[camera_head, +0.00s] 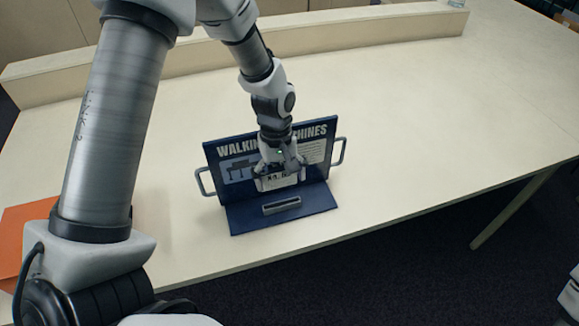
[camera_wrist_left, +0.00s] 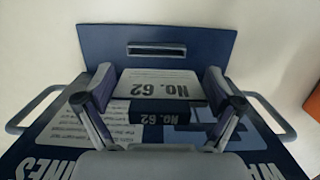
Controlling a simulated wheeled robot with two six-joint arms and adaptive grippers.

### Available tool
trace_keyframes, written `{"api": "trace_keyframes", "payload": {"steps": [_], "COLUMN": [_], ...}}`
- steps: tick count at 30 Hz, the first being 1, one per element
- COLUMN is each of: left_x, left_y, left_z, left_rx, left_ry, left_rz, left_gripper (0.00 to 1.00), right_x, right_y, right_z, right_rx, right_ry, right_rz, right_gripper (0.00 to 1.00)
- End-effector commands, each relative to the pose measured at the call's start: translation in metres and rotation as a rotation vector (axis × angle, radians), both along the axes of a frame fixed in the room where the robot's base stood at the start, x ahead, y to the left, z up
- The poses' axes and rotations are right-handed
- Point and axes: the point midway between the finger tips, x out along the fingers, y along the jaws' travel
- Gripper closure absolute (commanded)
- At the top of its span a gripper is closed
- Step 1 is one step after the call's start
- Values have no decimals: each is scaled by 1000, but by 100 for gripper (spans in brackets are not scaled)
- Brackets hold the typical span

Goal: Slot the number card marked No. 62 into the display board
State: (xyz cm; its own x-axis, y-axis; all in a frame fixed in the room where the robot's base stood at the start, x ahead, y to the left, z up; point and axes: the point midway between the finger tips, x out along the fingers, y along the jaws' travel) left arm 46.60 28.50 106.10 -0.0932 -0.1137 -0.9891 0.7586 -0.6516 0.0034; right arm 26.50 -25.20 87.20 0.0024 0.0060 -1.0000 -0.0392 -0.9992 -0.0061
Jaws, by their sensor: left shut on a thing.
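The navy display board (camera_head: 233,196) stands upright on the table, titled "WALKING MACHINES", with a flat navy base in front. A grey slotted holder (camera_head: 282,206) sits on that base; its dark slot (camera_wrist_left: 157,50) looks empty in the left wrist view. My left gripper (camera_head: 279,172) is shut on the white number card (camera_head: 280,183), in front of the board's panel and above the base. In the left wrist view the card (camera_wrist_left: 155,88) reads "No. 62" upside down, between the two fingers (camera_wrist_left: 160,88). The card appears apart from the holder. My right gripper is out of view.
Grey side handles (camera_head: 204,182) stick out from the board's two sides. An orange object (camera_head: 25,225) lies at the table's left. The cream table (camera_head: 420,120) is clear to the right, with a low raised ledge (camera_head: 330,32) along the back.

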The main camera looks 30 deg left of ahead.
Motion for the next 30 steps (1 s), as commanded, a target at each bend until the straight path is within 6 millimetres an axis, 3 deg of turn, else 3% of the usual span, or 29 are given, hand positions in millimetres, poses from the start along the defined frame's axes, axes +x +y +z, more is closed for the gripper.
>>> {"api": "trace_keyframes", "payload": {"steps": [13,21,30], "left_x": [1,1,1], "left_y": [0,0,0], "left_z": [-50,-64,-63], "left_rx": [1,1,0], "left_ry": [1,1,0], "left_rz": [0,0,0], "left_gripper": [38,38,38], "right_x": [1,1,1], "right_y": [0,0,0], "right_z": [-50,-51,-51], "right_rx": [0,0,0], "right_ry": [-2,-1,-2], "right_rz": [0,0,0], "right_gripper": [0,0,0]}}
